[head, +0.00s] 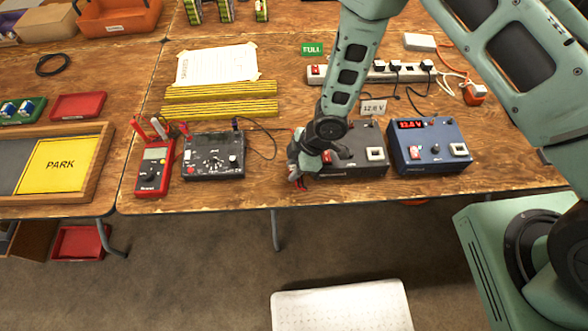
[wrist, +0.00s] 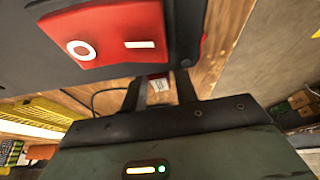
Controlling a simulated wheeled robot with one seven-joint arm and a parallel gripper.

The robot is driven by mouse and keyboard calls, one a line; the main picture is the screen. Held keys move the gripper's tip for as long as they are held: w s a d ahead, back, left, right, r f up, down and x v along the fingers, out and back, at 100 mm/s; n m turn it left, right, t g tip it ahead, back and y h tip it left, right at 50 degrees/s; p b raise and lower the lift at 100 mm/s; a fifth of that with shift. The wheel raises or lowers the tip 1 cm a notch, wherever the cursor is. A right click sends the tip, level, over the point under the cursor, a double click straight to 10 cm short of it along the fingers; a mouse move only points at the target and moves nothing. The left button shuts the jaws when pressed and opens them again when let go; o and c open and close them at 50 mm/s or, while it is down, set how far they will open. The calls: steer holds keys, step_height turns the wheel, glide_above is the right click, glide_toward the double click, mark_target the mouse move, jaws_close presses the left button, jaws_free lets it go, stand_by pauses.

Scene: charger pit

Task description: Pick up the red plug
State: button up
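My gripper (head: 298,178) is low at the front left corner of the dark grey charger box (head: 362,160), near the table's front edge. In the wrist view its two dark fingers (wrist: 160,90) stand apart, with a gap between them. A small red bit (head: 300,185) shows at the fingertips in the head view; I cannot tell whether it is the red plug. A small red and white patch (wrist: 158,84) shows through the finger gap in the wrist view, too small to name. The charger's red rocker switch (wrist: 110,30) is large and close in that view.
A black device (head: 213,156) and a red multimeter (head: 154,167) stand to the left. Yellow strips (head: 220,108) and a power strip (head: 385,75) lie behind. The table's front edge is close to my gripper.

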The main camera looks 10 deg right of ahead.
jaws_close()
steer(key=shift+r, duration=0.1)
